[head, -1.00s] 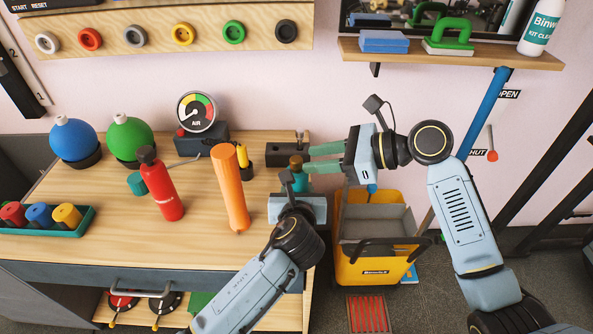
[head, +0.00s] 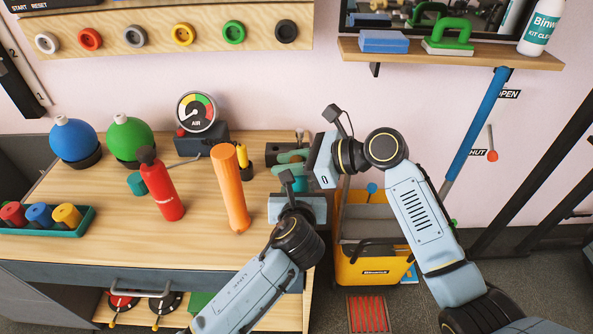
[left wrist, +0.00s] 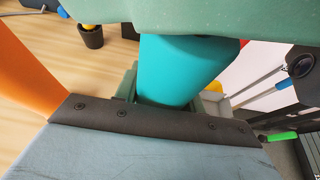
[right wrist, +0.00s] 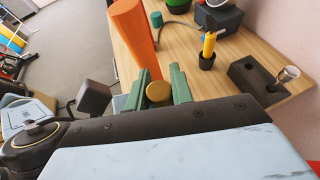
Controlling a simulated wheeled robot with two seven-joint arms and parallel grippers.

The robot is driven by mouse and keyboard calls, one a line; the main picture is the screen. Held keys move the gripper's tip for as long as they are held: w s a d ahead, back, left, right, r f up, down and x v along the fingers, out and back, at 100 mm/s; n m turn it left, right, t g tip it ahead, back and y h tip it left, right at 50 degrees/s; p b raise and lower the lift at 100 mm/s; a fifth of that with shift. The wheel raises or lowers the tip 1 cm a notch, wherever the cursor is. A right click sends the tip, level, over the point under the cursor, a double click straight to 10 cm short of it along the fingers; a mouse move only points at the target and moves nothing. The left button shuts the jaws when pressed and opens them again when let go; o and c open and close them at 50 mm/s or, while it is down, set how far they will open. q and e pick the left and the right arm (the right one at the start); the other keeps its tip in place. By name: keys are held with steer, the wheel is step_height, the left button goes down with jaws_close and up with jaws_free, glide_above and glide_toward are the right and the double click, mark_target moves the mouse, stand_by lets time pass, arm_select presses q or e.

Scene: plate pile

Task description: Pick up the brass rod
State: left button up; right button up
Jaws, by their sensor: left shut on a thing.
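My left gripper (head: 290,190) is shut on a teal cylinder (left wrist: 182,70) at the right front of the bench. A round brass-coloured end (right wrist: 158,92) shows between the green fingers of my right gripper (right wrist: 160,88); it looks like the top of the rod whose teal part my left gripper holds. My right gripper, also in the head view (head: 291,163), is open around this end, with small gaps appearing beside it. In the head view the fingers mostly hide the rod's top. The rod's lower end is hidden.
An orange cylinder (head: 231,190) stands left of my left gripper, with a red bottle (head: 163,188) beyond it. A dark block (right wrist: 256,80) with a metal piece and a yellow item in a black cup (right wrist: 208,50) are close by. A yellow bin (head: 372,268) stands right of the bench.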

jaws_close()
arm_select(q)
steer(key=o, duration=1.3)
arm_select(e)
step_height(320, 180, up, 10)
